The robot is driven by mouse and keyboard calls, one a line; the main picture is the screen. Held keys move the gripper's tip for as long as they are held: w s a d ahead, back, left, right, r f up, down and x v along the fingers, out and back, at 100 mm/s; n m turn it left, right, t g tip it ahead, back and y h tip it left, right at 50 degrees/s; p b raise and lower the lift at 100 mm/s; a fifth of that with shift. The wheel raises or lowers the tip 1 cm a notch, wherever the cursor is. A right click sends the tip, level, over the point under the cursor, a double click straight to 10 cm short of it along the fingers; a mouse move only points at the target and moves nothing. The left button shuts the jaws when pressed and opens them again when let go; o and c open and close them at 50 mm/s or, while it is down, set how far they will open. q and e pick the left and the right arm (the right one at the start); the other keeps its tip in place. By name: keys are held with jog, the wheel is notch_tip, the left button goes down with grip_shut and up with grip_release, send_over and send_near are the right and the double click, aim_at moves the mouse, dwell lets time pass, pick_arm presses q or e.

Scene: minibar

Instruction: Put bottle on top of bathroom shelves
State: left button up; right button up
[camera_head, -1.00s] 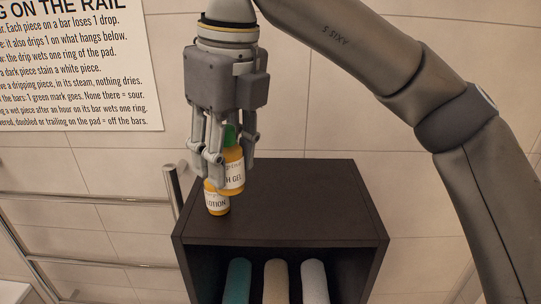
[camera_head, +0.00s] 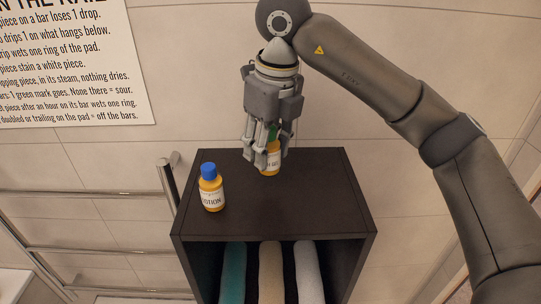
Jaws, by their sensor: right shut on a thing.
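My right gripper (camera_head: 262,160) points down over the back middle of the dark shelf unit's top (camera_head: 300,205). It is shut on a yellow bottle (camera_head: 272,158) with a green cap and a white label that reads in part "GEL". The gripper's fingers cover much of this bottle. Its base is at or just above the top, and I cannot tell whether it touches. A second yellow bottle (camera_head: 212,192) with a blue cap and a "LOTION" label stands upright at the left of the top, apart from the gripper. My left gripper is not in view.
Rolled towels, teal (camera_head: 233,272), beige (camera_head: 271,272) and white (camera_head: 308,272), lie in the compartment below. A metal towel rail (camera_head: 90,195) stands close to the left. A printed sign (camera_head: 70,65) is on the wall. The top's front and right are clear.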

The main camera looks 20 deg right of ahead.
aim_at(271, 163)
jog(key=f, duration=0.2)
jog(key=d+f+p, duration=0.1)
jog(key=shift+w+f, duration=0.3)
jog(key=shift+f, duration=0.45)
jog(key=shift+f, duration=0.1)
jog(key=o, duration=1)
